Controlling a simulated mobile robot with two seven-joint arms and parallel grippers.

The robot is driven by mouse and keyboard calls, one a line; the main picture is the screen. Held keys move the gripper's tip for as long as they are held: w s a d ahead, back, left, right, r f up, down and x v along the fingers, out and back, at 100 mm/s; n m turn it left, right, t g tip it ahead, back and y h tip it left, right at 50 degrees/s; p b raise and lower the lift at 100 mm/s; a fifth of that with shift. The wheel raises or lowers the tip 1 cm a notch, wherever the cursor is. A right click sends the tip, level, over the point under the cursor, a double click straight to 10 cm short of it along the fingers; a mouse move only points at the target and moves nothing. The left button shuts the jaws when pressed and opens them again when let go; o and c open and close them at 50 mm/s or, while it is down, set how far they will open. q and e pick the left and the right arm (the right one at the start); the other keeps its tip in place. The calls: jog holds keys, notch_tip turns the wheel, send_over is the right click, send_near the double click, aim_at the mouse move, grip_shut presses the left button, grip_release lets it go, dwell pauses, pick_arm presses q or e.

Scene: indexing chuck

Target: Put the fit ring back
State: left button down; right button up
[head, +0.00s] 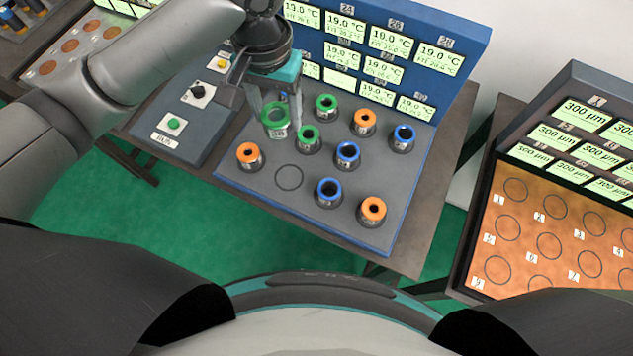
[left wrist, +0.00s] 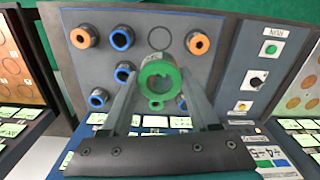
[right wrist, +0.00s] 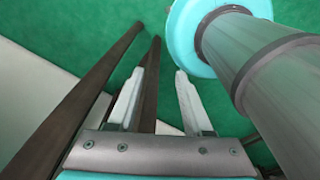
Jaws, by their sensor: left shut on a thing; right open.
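My left gripper (head: 272,122) is shut on a fit ring (head: 275,116), a short grey cylinder with a green top and a label. It is held above the left part of the sloped grey panel (head: 262,188). In the left wrist view the held fit ring (left wrist: 160,72) sits between both fingers, its open bore facing the camera. An empty outlined circle (head: 289,177) on the panel lies below and slightly right of the held ring; it also shows in the left wrist view (left wrist: 160,38). My right gripper (right wrist: 160,92) is open and empty, away from the panel.
Other rings stand around the circle: orange (head: 249,156), green (head: 308,138), blue (head: 328,192) and several more. Temperature displays (head: 390,42) rise behind. A button box (head: 180,120) stands left. A copper-coloured panel (head: 545,235) with empty circles stands right. A teal-ended cylinder (right wrist: 215,30) is near my right gripper.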

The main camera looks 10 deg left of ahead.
pick_arm(q)
notch_tip(320, 180, down, 3)
jog(key=shift+d+r, duration=0.1)
jog(key=shift+r, duration=0.1)
jog(key=f+b, duration=0.1)
jog(key=f, duration=0.5)
jog(key=f+b, duration=0.1)
jog(key=f, duration=0.5)
jog(key=shift+a+f, duration=0.2)
jog(key=shift+f, duration=0.2)
jog(key=shift+f+b, duration=0.35)
jog(key=shift+f, duration=1.95)
pick_arm(e)
jog(key=shift+f, duration=1.35)
pick_arm(q)
jog(key=shift+f, duration=0.2)
jog(key=shift+c, duration=0.7)
grip_release()
notch_tip(320, 180, up, 12)
jog(key=p, duration=0.1)
jog(key=shift+r+p, duration=0.2)
jog(key=shift+p, duration=0.2)
pick_arm(e)
jog(key=shift+a+r, duration=0.1)
jog(key=shift+r, duration=0.8)
